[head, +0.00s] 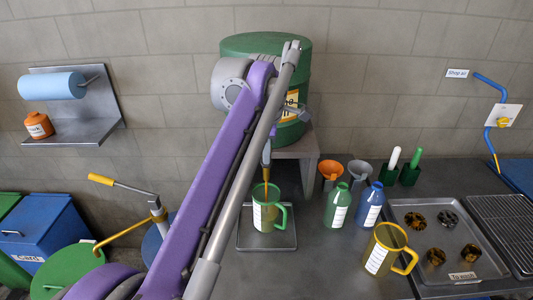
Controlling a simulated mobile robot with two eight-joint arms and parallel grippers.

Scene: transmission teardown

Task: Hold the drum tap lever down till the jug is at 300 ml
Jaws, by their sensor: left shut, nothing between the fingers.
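The green drum (264,43) stands on a grey stand at the back, its front partly hidden behind my left arm. The tap's spout (266,152) shows beside the arm, and an amber stream falls from it. The green jug (268,216) stands upright under the spout on a metal plate (267,241). The stream enters its mouth; its fill level is too small to read. My left gripper (301,110) is shut and empty in front of the drum's label. The tap lever and its contact with the gripper cannot be made out. My right gripper is not in view.
Right of the jug stand green (338,206) and blue (370,205) bottles, two funnels and a yellow jug (388,250). A parts tray (467,258) lies farther right. A green drum (72,268) and blue bin (45,233) stand at left. The bench's front middle is clear.

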